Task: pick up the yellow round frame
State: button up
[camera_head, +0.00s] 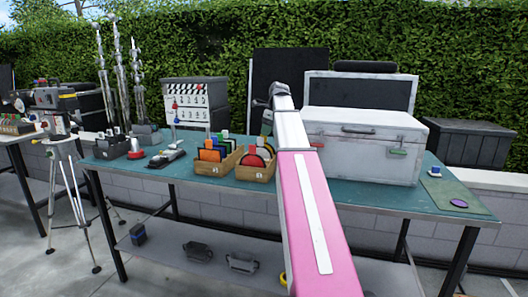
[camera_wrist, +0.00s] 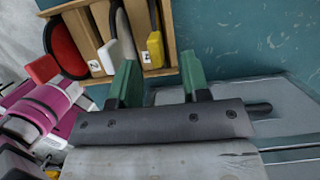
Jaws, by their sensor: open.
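A yellow-tabbed frame (camera_wrist: 155,48) stands in a wooden slotted box (camera_wrist: 168,25) in the wrist view; only its tab and thin edge show, so I cannot tell its round shape. A white-tabbed frame (camera_wrist: 106,58) and a red round frame (camera_wrist: 64,45) stand beside it. My gripper (camera_wrist: 159,60) is open, its two green fingers apart and empty, with the yellow tab just beyond the gap. In the head view the box (camera_head: 254,174) is on the teal table left of my arm, and my gripper is mostly hidden.
A second wooden box (camera_head: 212,167) with coloured square frames stands to the left. A large silver case (camera_head: 365,145) is close on the right. A clapperboard (camera_head: 187,103) stands behind. A yellow item (camera_head: 283,280) on the lower shelf is partly hidden by my arm.

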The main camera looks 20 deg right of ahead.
jog(key=x, duration=0.5)
jog(key=shift+a, duration=0.35)
jog(key=shift+r, duration=0.1)
grip_shut()
jog(key=shift+r, duration=0.1)
